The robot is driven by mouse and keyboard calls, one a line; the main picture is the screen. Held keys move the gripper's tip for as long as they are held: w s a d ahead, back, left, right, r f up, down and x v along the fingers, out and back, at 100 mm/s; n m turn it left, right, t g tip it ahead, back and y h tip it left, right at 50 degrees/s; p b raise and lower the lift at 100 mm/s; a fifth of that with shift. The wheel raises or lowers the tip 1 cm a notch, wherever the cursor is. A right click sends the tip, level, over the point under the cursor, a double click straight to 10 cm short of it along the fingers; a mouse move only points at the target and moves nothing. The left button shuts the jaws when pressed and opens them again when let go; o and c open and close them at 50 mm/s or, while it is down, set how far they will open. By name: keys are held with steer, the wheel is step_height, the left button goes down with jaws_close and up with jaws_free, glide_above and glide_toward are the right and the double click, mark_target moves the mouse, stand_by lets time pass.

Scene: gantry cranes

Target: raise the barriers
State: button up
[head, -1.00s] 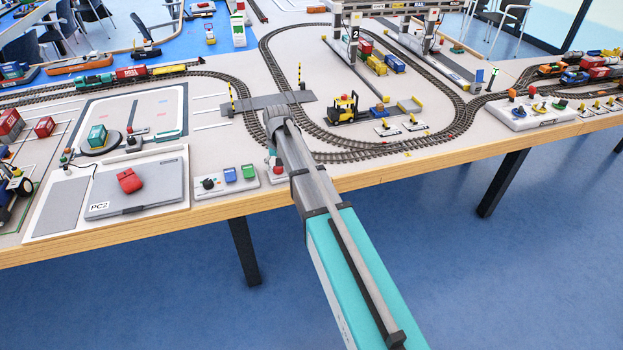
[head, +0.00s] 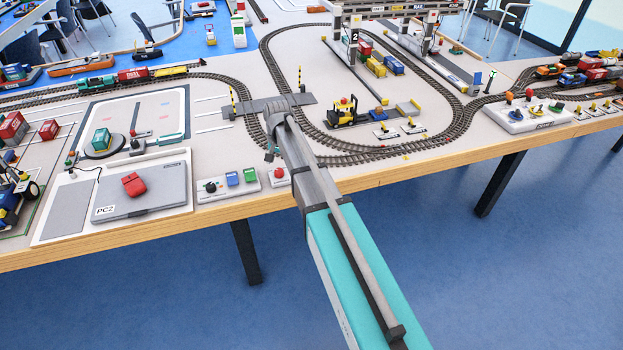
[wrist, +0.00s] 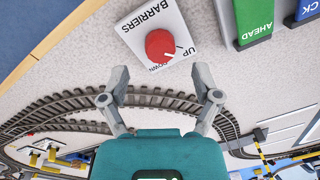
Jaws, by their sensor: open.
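A small white panel marked BARRIERS (wrist: 157,30) carries a round red knob (wrist: 162,45) with a white mark and the words UP and DOWN beside it. In the head view the red knob (head: 279,172) shows at the table's front, left of my arm, which hides part of its panel. My gripper (wrist: 162,77) is open and empty, its fingers apart, just short of the knob in the wrist picture. Two black-and-yellow striped poles, the left one (head: 233,100) and the right one (head: 300,78), stand upright at the grey track crossing (head: 248,107).
A control box (head: 230,184) with a black knob and blue and green buttons is left of the barrier panel.

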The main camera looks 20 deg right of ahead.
mark_target(281, 171)
steer(key=shift+r+p, duration=4.75)
steer(key=shift+r, duration=0.25)
steer(key=s+d+r+n+p, duration=0.1)
steer(key=s+d+n, duration=0.1)
steer(key=s, duration=1)
steer(key=s+d+r+n+p, duration=0.1)
steer(key=s+d+n, duration=0.1)
steer(key=s, duration=1.1)
steer(key=shift+n+h, duration=0.3)
steer(key=shift+n, duration=0.2)
